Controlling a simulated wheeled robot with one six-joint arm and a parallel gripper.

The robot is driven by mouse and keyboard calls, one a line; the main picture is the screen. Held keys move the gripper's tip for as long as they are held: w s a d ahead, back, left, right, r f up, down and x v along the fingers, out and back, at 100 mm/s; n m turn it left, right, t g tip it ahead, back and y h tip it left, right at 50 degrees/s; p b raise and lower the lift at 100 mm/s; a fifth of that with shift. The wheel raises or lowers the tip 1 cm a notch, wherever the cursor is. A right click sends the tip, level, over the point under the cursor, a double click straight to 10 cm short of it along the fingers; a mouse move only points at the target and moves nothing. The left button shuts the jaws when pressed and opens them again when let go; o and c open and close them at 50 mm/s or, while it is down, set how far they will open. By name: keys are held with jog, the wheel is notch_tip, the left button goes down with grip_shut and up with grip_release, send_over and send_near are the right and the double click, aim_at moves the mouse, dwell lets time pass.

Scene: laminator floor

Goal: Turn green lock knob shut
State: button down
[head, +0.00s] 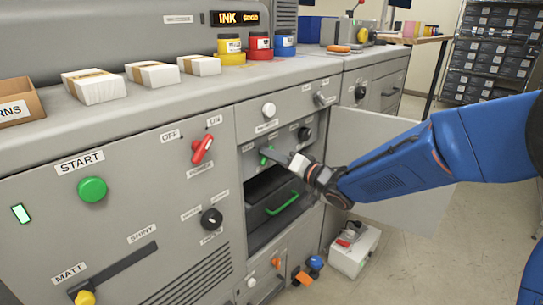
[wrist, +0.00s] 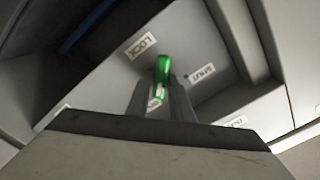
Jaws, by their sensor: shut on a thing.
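The green lock knob (head: 264,160) sits on the grey panel above the open bay of the machine. In the wrist view the knob (wrist: 161,66) stands between my two fingertips, with its long grip pointing up and down the picture. My gripper (wrist: 160,88) is shut on it; in the head view my gripper (head: 273,155) reaches the knob from the right. A "LOCK" label (wrist: 141,45) is above left of the knob and a "SHUT" label (wrist: 201,76) is to its right. Another small label below the knob is partly hidden by my fingers.
Below the knob is a dark drawer with a green handle (head: 282,203). An open grey door (head: 372,135) stands behind my arm. A white knob (head: 268,109), a red lever (head: 202,149) and a black knob (head: 212,219) are nearby. A white box (head: 353,252) is on the floor.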

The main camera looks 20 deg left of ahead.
jog(key=shift+n, duration=0.3)
jog(key=shift+s+a+n, duration=0.1)
jog(key=shift+s+n, duration=0.05)
jog(key=shift+n, duration=2.7)
jog(key=shift+s+n, duration=0.2)
jog(key=shift+n, duration=2.7)
jog(key=shift+s+a+n, duration=0.1)
jog(key=shift+s+n, duration=0.05)
jog(key=shift+n, duration=2.7)
jog(key=c, duration=1.6)
grip_release()
jog(key=shift+d, duration=0.15)
jog(key=v, duration=1.7)
jog(key=shift+s+d, duration=0.1)
jog(key=shift+s, duration=0.05)
